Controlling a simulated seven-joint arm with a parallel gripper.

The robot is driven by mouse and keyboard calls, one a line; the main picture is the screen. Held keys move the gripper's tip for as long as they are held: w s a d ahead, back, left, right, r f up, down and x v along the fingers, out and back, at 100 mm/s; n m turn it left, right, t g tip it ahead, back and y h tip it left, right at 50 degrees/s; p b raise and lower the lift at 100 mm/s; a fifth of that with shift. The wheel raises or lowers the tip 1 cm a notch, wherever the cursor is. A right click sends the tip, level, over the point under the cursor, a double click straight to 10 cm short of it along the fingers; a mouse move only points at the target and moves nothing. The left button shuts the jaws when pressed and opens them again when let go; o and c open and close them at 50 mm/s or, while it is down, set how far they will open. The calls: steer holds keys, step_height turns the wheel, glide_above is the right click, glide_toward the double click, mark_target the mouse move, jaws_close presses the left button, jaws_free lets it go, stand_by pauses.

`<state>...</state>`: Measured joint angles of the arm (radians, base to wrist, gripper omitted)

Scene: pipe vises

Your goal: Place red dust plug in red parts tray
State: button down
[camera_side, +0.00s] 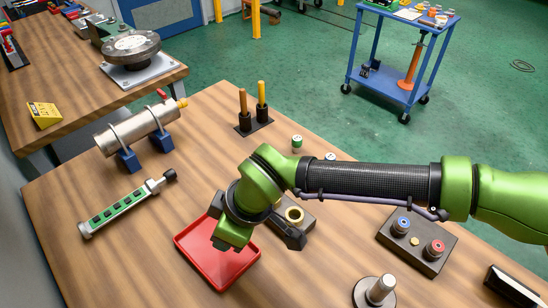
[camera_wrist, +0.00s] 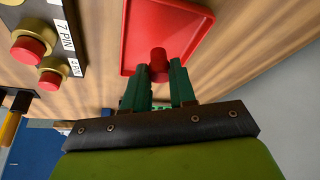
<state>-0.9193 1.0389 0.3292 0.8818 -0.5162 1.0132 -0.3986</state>
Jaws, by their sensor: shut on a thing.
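The red dust plug (camera_wrist: 158,59) is a small red cylinder held between the green fingertips of my gripper (camera_wrist: 160,68) in the wrist view. The gripper is shut on it. The red parts tray (camera_side: 188,245) lies on the wooden bench in the side view, partly covered by my wrist. In the wrist view the tray (camera_wrist: 178,22) is right behind the plug, and the plug overlaps its floor. I cannot tell the gap between plug and tray. In the side view the plug and fingertips are hidden behind my wrist.
A dark block with a brass ring (camera_side: 295,214) sits close to the tray's right. A dark plate (camera_side: 430,262) with blue and red plugs is farther right. A green strip tool (camera_side: 120,210) lies left. A holder with two upright handles (camera_side: 252,125) stands behind.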

steer(key=shift+w+a+f, duration=0.1)
steer(key=shift+w+a, duration=0.3)
steer(key=shift+a, duration=0.35)
steer(key=shift+w+a+f, duration=0.1)
steer(key=shift+w+a, duration=0.25)
steer(key=shift+a, duration=0.4)
steer(key=shift+f, duration=1.7)
steer(key=shift+f, duration=0.1)
steer(key=c, duration=0.9)
jaws_free()
